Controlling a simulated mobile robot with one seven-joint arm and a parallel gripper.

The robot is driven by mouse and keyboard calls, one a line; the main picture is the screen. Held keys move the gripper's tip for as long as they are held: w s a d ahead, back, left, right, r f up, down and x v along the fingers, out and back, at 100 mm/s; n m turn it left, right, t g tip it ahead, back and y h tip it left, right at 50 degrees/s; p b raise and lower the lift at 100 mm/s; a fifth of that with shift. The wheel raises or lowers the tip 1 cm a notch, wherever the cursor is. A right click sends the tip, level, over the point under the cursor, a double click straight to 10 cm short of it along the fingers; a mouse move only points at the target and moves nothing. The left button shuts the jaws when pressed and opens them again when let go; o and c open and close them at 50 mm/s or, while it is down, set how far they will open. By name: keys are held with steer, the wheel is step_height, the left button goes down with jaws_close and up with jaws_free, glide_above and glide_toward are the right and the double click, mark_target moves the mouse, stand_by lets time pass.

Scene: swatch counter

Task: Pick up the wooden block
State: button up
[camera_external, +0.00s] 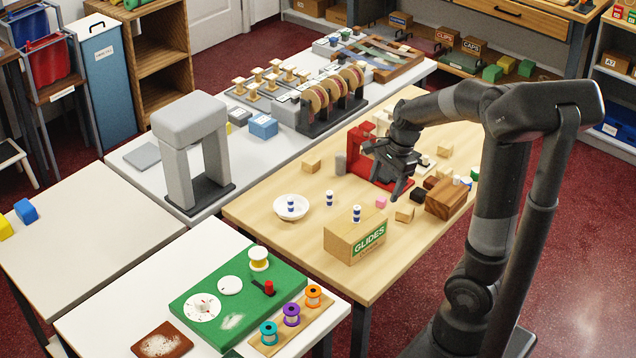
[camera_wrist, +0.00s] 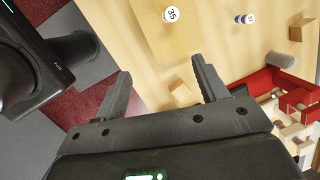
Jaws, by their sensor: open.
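Several wooden blocks are in view, and I cannot tell which one the task names. A small pale wooden block (camera_external: 404,214) lies on the table below my gripper (camera_external: 390,172). It also shows in the wrist view (camera_wrist: 180,93), seen between the fingers and nearer the right one. Another small wooden block (camera_external: 312,166) lies further back, and it shows at the wrist view's upper right (camera_wrist: 302,30). A larger brown wooden block (camera_external: 446,198) sits at the table's right edge. My gripper is open and empty, above the table.
The GLIDES box (camera_external: 352,240) stands in front, with a blue-and-white piece on top. A red rack (camera_external: 366,160) is behind the gripper. Pink and dark small blocks crowd the right side. A white bowl (camera_external: 291,207) stands left.

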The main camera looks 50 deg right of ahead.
steer(key=w+d+f+m+g, duration=0.1)
steer(key=d+f+m, duration=0.4)
steer(key=d+m, duration=0.2)
steer(key=m+h, duration=0.2)
steer(key=m, duration=0.4)
glide_above(405, 208)
step_height(405, 208, down, 2)
steer(key=shift+g, duration=0.4)
step_height(405, 208, down, 11)
steer(key=shift+s, duration=0.1)
steer(key=shift+c, duration=0.6)
steer(key=c, duration=0.9)
steer(key=shift+r, duration=0.15)
steer(key=shift+c, duration=0.2)
